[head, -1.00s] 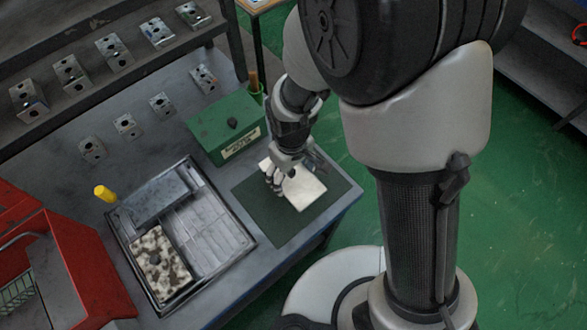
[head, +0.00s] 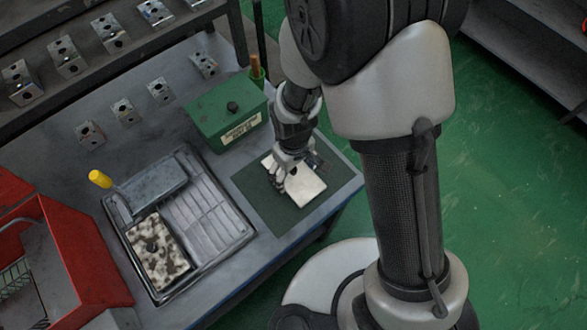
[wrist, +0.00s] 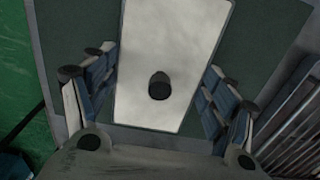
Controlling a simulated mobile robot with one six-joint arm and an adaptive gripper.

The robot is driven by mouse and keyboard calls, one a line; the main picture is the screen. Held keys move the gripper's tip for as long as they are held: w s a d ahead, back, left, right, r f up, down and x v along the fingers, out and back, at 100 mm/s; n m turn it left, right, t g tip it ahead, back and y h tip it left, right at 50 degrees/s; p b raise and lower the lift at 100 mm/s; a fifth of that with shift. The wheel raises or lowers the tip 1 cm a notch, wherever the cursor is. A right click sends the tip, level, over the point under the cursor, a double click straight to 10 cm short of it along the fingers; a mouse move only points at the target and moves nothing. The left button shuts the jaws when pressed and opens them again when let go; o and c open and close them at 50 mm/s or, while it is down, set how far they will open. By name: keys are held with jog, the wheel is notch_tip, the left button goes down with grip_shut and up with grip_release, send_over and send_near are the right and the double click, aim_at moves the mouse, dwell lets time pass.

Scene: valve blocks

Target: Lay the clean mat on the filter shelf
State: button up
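The clean mat (head: 308,190) is a pale rectangle lying on a dark green pad (head: 268,213) at the table's right end. In the wrist view the mat (wrist: 178,40) has a dark round knob (wrist: 159,86) on it. My gripper (head: 283,181) is low over the mat. In the wrist view its fingers (wrist: 157,90) are spread either side of the knob, without touching it. A tray (head: 222,250) to the left holds a slatted grey rack (head: 205,208), likely the filter shelf, and a brown-spotted pale mat (head: 160,262) with a dark knob.
A green lidded box (head: 225,112) with a label stands behind the pad. A grey block (head: 155,185) and a yellow handle (head: 100,179) are at the tray's back left. A red bin (head: 70,250) is at the left. Metal valve blocks (head: 90,134) line the back.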

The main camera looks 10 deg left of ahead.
jog(key=o, duration=0.4)
jog(key=shift+c, duration=0.2)
notch_tip(320, 180, up, 12)
jog(key=p, duration=0.5)
jog(key=shift+r, duration=0.25)
